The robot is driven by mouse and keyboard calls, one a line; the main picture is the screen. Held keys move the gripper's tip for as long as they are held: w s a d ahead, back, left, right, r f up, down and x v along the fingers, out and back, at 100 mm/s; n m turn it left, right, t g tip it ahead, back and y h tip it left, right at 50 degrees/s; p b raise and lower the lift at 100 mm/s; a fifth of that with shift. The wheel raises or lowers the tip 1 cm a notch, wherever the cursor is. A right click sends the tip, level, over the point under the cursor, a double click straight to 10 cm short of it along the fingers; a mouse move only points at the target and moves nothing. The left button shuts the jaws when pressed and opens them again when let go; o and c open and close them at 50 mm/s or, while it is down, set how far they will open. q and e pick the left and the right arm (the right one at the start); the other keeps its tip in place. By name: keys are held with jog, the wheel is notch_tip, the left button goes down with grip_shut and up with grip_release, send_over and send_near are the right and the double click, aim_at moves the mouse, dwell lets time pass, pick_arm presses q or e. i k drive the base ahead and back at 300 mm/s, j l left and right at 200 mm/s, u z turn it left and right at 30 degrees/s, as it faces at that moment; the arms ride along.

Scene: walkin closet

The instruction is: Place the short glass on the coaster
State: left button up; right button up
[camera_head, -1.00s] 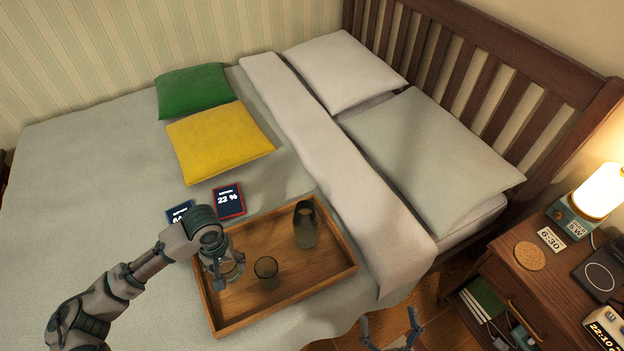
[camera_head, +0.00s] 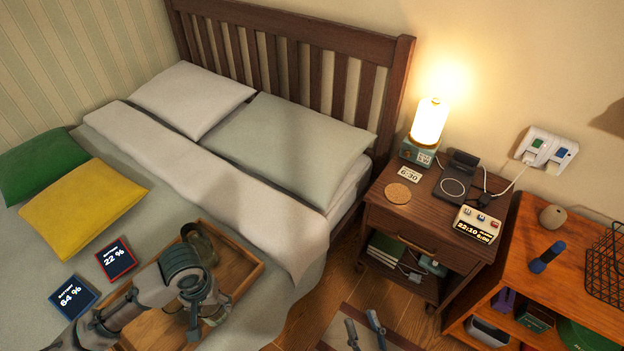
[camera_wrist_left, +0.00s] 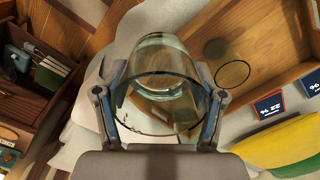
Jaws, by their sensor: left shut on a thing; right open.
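A clear, wide, low glass, seemingly the short glass (camera_wrist_left: 160,55), is held between the fingers of my left gripper (camera_wrist_left: 160,108) in the left wrist view. In the head view my left gripper (camera_head: 205,318) is over the wooden tray on the bed, and the held glass (camera_head: 217,314) is partly hidden by it. The round cork coaster (camera_head: 398,193) lies bare on the nightstand, well to the right of the held glass. My right gripper (camera_head: 364,328) is open and empty at the bottom, over the floor and rug.
The tray (camera_head: 252,275) holds a taller dark glass (camera_head: 201,243). The nightstand (camera_head: 380,215) also holds a glowing lamp (camera_head: 429,122), a 6:30 card (camera_head: 410,174), a charging pad (camera_head: 453,187) and a clock (camera_head: 478,225). An orange shelf (camera_head: 575,255) stands at right.

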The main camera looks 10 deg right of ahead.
aim_at(399, 193)
jog(key=i+l+z, duration=0.1)
jog(key=z, duration=0.3)
jog(key=i+z, duration=0.2)
jog(key=z, duration=0.2)
jog(key=i+z, duration=0.15)
jog(key=z, duration=0.25)
jog(key=i+z, duration=0.15)
jog(key=z, duration=0.25)
